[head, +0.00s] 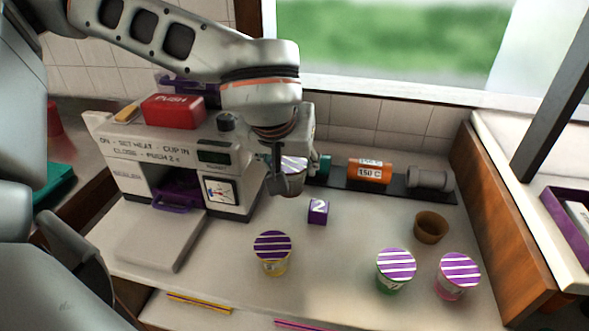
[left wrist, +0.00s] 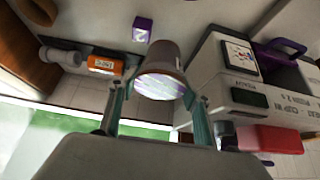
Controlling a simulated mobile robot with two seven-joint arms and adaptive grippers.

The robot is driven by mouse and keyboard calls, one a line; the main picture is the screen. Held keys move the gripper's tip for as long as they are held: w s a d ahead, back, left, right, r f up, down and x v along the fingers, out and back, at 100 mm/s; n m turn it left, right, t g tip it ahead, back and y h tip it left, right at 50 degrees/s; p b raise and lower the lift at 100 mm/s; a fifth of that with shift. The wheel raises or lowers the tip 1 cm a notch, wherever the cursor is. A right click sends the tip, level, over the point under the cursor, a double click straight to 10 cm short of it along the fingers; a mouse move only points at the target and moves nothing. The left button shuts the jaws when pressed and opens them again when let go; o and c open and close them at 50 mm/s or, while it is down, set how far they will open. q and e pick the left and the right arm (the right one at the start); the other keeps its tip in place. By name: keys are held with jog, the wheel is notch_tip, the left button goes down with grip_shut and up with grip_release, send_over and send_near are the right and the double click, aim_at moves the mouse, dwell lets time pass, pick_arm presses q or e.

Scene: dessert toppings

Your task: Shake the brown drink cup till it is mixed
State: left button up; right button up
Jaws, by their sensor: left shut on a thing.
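The brown drink cup (head: 292,182) has a white lid with purple stripes. My left gripper (head: 290,168) is shut on it and holds it above the counter, in front of the back wall. In the left wrist view the cup (left wrist: 163,58) sits between the two fingers (left wrist: 157,108), its striped lid facing the camera and its brown-grey side partly visible. The arm hides part of the cup in the head view. The drink inside is hidden by the lid. My right gripper is not in view.
A white machine (head: 180,150) with a red push button (head: 173,110) stands left. An orange cylinder (head: 369,171) lies on a dark rack behind. A purple cube (head: 318,211), yellow cup (head: 273,262), green cup (head: 393,280), pink cup (head: 455,290) and open brown cup (head: 431,227) stand on the counter.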

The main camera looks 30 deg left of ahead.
aim_at(291, 159)
pick_arm(q)
jog(key=shift+w+a+r, duration=0.1)
jog(key=shift+w+r, duration=0.15)
jog(key=shift+r, duration=1.3)
jog(key=shift+w+r, duration=0.2)
jog(key=shift+r, duration=1.35)
jog(key=f, duration=0.1)
jog(key=s+f, duration=0.1)
jog(key=f, duration=0.1)
jog(key=shift+s+f, duration=0.2)
jog(key=shift+f, duration=0.05)
jog(key=f, duration=0.2)
jog(key=shift+w+f, duration=0.45)
jog(key=shift+w, duration=0.05)
jog(key=shift+s+r, duration=0.2)
jog(key=shift+s, duration=0.15)
jog(key=shift+w+f, duration=0.1)
jog(key=shift+w, duration=0.05)
